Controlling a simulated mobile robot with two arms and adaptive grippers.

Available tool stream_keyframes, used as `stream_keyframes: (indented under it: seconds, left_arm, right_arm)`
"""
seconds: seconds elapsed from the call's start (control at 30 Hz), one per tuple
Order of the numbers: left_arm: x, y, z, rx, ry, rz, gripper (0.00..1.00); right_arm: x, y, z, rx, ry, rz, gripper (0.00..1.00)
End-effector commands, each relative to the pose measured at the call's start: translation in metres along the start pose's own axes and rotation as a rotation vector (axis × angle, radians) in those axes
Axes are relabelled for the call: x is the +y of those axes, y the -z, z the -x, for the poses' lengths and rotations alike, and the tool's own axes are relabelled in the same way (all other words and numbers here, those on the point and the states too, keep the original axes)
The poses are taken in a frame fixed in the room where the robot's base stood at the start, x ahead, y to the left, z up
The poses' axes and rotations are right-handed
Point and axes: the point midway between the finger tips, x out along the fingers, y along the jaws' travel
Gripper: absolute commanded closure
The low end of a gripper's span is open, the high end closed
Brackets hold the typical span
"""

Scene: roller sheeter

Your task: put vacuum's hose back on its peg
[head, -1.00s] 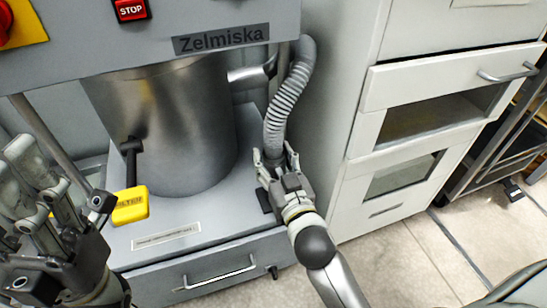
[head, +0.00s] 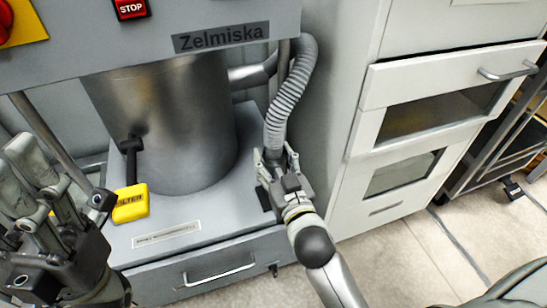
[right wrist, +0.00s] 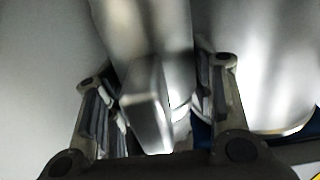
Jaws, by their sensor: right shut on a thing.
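The vacuum's grey ribbed hose (head: 289,100) comes off a pipe on the steel drum (head: 185,130), bends over at the top and hangs down. My right gripper (head: 272,160) is shut on the hose's lower end, just above the base's right side. In the right wrist view a smooth grey piece (right wrist: 148,105) lies between the fingers of the right gripper (right wrist: 155,105). My left gripper (head: 40,175) is at the left edge, in front of the machine; whether its fingers are open or shut is unclear. I cannot make out the peg; the gripper covers part of the base there.
A drawer with a metal handle (head: 218,275) is below the base. A white cabinet (head: 335,190) stands close on the right.

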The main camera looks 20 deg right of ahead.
Motion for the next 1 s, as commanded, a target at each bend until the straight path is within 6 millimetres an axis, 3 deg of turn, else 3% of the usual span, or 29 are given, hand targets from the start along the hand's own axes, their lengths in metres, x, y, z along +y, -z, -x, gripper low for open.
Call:
stream_keyframes:
  seconds: [0.53, 1.0]
  left_arm:
    - [0.0, -0.001, 0.003, -0.016, 0.007, 0.002, 0.6]
    - [0.0, -0.002, -0.001, 0.004, -0.007, -0.001, 0.6]
  right_arm:
    - [0.0, -0.001, -0.001, 0.006, 0.001, 0.0, 0.91]
    - [-0.001, -0.013, 0.0, 0.005, 0.001, -0.001, 0.91]
